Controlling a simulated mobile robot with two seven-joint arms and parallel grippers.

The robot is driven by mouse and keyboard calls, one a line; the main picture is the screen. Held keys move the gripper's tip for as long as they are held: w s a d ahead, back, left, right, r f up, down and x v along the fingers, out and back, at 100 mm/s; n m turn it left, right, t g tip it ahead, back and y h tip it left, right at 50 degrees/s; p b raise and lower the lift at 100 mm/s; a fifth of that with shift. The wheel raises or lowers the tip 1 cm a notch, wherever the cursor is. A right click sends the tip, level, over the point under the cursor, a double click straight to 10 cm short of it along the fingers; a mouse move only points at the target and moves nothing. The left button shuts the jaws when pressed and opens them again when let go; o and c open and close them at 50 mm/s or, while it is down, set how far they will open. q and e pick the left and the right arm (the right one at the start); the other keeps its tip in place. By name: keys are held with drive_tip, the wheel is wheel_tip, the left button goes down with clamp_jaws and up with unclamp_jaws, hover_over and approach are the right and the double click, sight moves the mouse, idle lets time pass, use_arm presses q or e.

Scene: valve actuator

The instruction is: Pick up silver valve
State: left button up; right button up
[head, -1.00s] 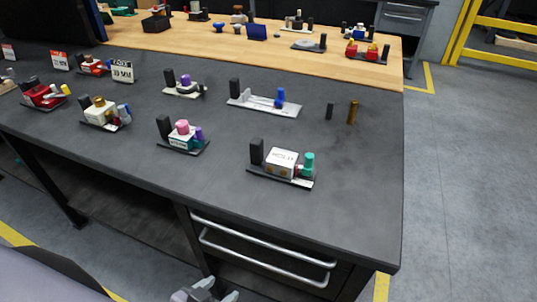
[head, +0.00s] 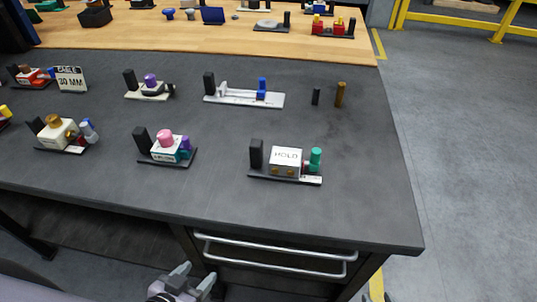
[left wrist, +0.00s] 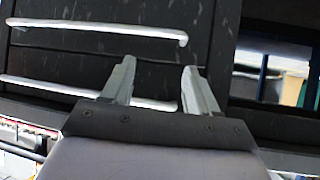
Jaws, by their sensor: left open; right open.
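No single part stands out clearly as the silver valve. A pale grey block marked HOLD (head: 286,160), with a teal knob beside it, sits on a dark base near the table's front. A pale fixture with a blue upright (head: 244,96) lies behind it. A small pale piece with a purple knob (head: 150,88) is further left. My left gripper (head: 194,277) is open and empty, low in front of the table; in the left wrist view its fingers (left wrist: 156,78) are apart before the drawers. Only the tips of my right gripper (head: 377,297) show at the bottom edge.
The dark table (head: 360,190) has drawers with metal handles (head: 275,255) at its front. Other fixtures, with pink (head: 166,140) and tan (head: 55,132) tops, stand at left.

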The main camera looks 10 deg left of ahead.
use_arm(q)
drive_tip(key=shift+w+a, duration=0.15)
drive_tip(key=shift+a, duration=0.2)
